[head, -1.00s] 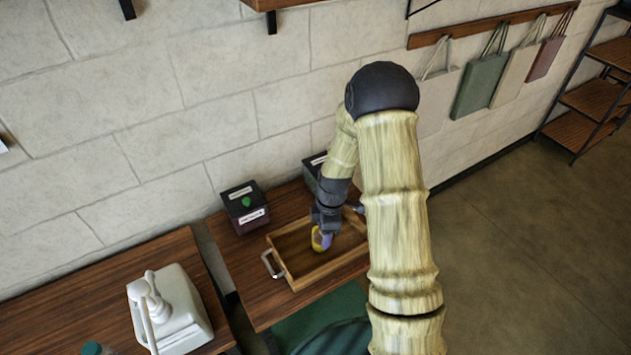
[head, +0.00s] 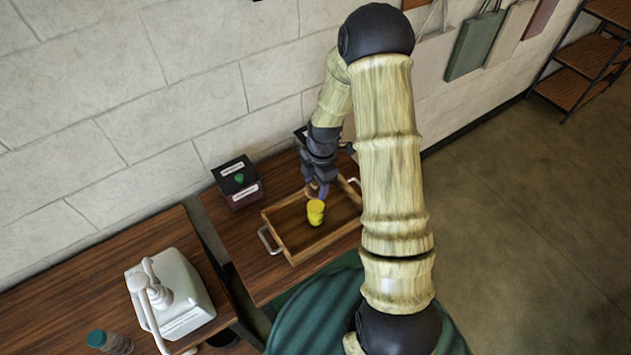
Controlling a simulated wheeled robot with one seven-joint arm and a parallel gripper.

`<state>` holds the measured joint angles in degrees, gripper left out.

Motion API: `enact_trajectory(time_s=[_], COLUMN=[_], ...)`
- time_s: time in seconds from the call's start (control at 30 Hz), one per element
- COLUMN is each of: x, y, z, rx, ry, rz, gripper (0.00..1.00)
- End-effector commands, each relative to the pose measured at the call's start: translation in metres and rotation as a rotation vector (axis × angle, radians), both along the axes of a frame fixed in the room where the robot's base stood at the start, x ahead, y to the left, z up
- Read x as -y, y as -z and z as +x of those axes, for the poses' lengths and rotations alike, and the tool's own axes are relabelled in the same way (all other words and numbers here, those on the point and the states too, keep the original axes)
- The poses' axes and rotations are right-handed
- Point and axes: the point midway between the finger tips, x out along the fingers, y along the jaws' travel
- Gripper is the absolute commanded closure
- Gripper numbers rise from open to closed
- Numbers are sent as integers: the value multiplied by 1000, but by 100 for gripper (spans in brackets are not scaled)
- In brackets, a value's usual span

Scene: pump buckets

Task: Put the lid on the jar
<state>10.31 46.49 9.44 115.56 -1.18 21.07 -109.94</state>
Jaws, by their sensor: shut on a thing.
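A small yellow cylindrical piece (head: 315,213) shows at the tip of my gripper (head: 319,190), over the wooden tray (head: 290,262). I cannot tell whether it is the lid, the jar or both together. My gripper points down and is shut on this yellow piece. The fingertips are small and partly hidden, and I cannot tell whether the piece touches the tray floor. No other jar or lid is clear in the tray; my arm covers its right side.
A dark box with a green mark (head: 238,182) stands behind the tray on the wooden table (head: 245,290). A white pump container (head: 175,290) stands on the left table. A clear bottle with a teal cap (head: 109,342) is at bottom left.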

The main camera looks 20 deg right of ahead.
Motion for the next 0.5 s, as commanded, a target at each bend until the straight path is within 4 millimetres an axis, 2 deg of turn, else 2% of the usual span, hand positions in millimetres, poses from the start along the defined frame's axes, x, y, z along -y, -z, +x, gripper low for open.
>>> enact_trajectory(time_s=[0.5], x=[0], y=[43], z=[0], rx=[0], ry=[1], rz=[0], gripper=[65])
